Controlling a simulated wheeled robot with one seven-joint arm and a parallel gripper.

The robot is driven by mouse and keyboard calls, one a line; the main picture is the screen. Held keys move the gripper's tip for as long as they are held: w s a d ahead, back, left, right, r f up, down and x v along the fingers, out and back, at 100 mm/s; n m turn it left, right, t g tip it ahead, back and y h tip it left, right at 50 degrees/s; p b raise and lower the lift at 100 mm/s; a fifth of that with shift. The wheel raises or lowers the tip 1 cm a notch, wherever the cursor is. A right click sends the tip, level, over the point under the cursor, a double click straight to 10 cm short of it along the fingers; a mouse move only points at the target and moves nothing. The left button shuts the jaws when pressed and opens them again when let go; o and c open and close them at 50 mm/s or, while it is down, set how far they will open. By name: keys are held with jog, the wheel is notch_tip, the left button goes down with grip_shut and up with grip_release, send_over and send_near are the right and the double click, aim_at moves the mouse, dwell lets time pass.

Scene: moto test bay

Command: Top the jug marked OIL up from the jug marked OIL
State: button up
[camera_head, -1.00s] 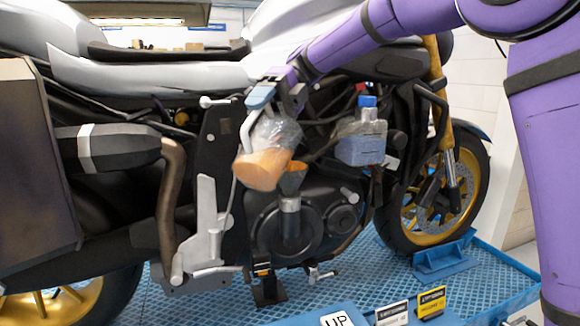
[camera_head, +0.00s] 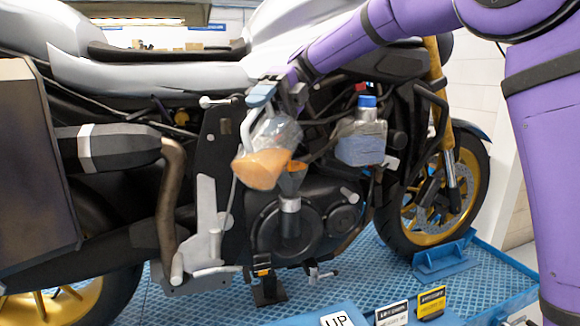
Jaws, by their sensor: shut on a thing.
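My gripper (camera_head: 277,92) is shut on the handle of a clear jug (camera_head: 277,132) in front of the motorcycle's engine. The jug is tilted with orange liquid (camera_head: 262,168) pooled in its lower end. Its lip is close to the rim of a funnel (camera_head: 291,180) that stands in a grey neck (camera_head: 290,205) on the engine side. I cannot tell whether liquid is passing into the funnel. No OIL marking is readable on the jug, and no second jug is clearly seen.
A translucent bottle with a blue cap (camera_head: 367,101) and bluish liquid (camera_head: 361,150) is on the motorcycle, right of the funnel. The motorcycle stands on a blue grated platform (camera_head: 365,282). Small signs (camera_head: 431,302) stand at the front edge.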

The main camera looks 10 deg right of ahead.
aim_at(247, 152)
jog(key=shift+w+d+r+g+y, duration=0.35)
jog(key=shift+w+r+g+y, duration=0.05)
jog(key=shift+w+r+g, duration=0.1)
dwell(2.8)
jog(key=shift+w+d+r, duration=0.1)
jog(key=shift+w+d, duration=0.15)
dwell(1.1)
jog(key=shift+s+a+f+t+h, duration=0.2)
jog(key=shift+f+t+h, duration=0.1)
jog(key=shift+f+t, duration=0.15)
jog(key=shift+s+a+f+t+h, duration=0.2)
jog(key=shift+f+t+h, duration=0.15)
jog(key=shift+f, duration=0.2)
jog(key=shift+s+a+f+t+h, duration=0.45)
jog(key=shift+s+a+f+t, duration=0.1)
jog(key=shift+s, duration=0.2)
jog(key=shift+s+a+f+t+h, duration=0.4)
jog(key=shift+s+f+t, duration=0.15)
jog(key=shift+s, duration=0.2)
jog(key=shift+s+a+f+n+t+h, duration=0.3)
jog(key=shift+s+a+f+t+h, duration=0.15)
jog(key=shift+s+t, duration=0.25)
jog(key=shift+s+a+f+t+h, duration=0.1)
jog(key=shift+f+t+h, duration=0.15)
jog(key=shift+t, duration=0.15)
jog(key=shift+r, duration=0.1)
